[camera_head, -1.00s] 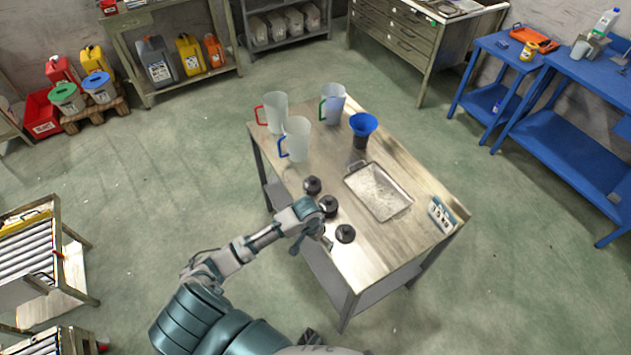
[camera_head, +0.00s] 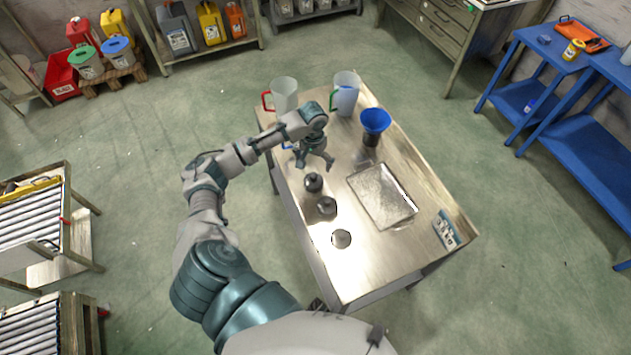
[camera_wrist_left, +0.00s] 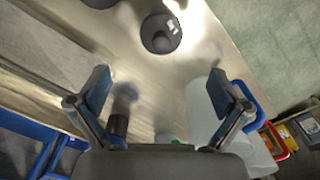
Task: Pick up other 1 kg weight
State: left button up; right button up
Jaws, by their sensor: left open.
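Three dark, round weights stand in a row along the left side of the metal table: a far one (camera_head: 314,182), a middle one (camera_head: 327,206) and a near one (camera_head: 341,239). Their mass markings are too small to read. My left gripper (camera_head: 316,163) is open and empty above the table, just beyond the far weight. In the left wrist view, a dark weight (camera_wrist_left: 161,33) lies ahead of the spread fingers (camera_wrist_left: 160,75), apart from them. Parts of other dark objects are cut off at that view's top edge. My right gripper is not in view.
The metal table (camera_head: 375,255) also holds a shallow tray (camera_head: 382,196), a blue funnel (camera_head: 375,121), a small display box (camera_head: 446,230), a red-handled jug (camera_head: 285,95) and a green-handled jug (camera_head: 345,95). A blue-handled jug (camera_wrist_left: 205,125) is close to my gripper, mostly hidden in the head view.

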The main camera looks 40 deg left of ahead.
aim_at(313, 174)
pick_arm(q)
jog(key=f, duration=0.4)
jog(key=a+f, duration=0.1)
jog(key=f, duration=0.1)
jog(key=shift+w+f, duration=0.3)
jog(key=shift+w, duration=0.05)
jog(key=f, duration=0.2)
jog(key=d+f+b, duration=0.1)
jog(key=f, duration=0.1)
jog(key=shift+s+f, duration=0.15)
jog(key=shift+f, duration=0.15)
jog(key=shift+a+f, duration=0.1)
jog(key=shift+f, duration=0.05)
jog(key=shift+a, duration=0.1)
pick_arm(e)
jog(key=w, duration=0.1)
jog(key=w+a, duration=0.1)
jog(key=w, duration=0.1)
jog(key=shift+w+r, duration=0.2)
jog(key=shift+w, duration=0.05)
